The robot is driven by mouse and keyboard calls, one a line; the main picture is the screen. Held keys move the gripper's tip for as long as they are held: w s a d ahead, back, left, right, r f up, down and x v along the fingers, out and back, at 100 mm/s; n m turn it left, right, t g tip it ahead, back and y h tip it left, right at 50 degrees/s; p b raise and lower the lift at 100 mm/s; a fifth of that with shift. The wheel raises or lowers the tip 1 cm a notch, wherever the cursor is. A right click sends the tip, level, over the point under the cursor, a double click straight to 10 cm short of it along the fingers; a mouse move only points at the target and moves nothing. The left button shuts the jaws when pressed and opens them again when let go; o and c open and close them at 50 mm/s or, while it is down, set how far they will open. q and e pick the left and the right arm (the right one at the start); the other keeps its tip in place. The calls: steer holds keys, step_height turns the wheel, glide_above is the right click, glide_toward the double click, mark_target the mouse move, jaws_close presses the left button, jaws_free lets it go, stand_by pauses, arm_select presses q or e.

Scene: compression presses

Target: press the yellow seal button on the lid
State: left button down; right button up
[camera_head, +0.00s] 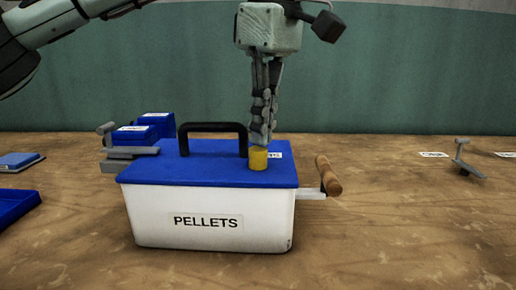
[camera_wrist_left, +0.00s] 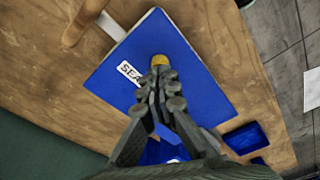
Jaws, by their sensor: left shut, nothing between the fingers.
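The yellow seal button (camera_head: 258,159) is a short cylinder standing on the blue lid (camera_head: 205,175) of a white box (camera_head: 210,218) labelled PELLETS. My left gripper (camera_head: 261,142) points straight down with its fingers together and empty, its tips right at the top of the button. I cannot tell whether they touch it. In the left wrist view the button (camera_wrist_left: 159,60) shows just beyond the fingertips (camera_wrist_left: 160,72), beside a white label that is partly covered. My right gripper is in neither view.
A black handle (camera_head: 211,127) rises from the lid left of the button. A wooden-handled lever (camera_head: 328,176) sticks out at the box's right side. Blue boxes (camera_head: 155,121) stand behind left, and a blue tray (camera_head: 14,205) lies at far left. The table's right front is clear.

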arm_select(q)
step_height(320, 180, down, 2)
steer(key=shift+f+b, duration=0.2)
steer(key=shift+b, duration=0.4)
steer(key=shift+r, duration=0.2)
steer(key=shift+d+r+p, duration=0.15)
steer(key=shift+r+p, duration=0.05)
steer(key=shift+p, duration=0.15)
steer(key=shift+s+d+r+p, duration=0.25)
steer(key=shift+s+d+p, duration=0.2)
steer(key=shift+d, duration=0.15)
steer(key=shift+s+d+r+p, duration=0.2)
steer(key=shift+s+d+p, duration=0.1)
steer(key=shift+d+p, duration=0.2)
steer(key=shift+d+f, duration=0.1)
step_height(320, 180, up, 12)
steer(key=shift+s+d, duration=0.3)
steer(key=shift+d, duration=0.15)
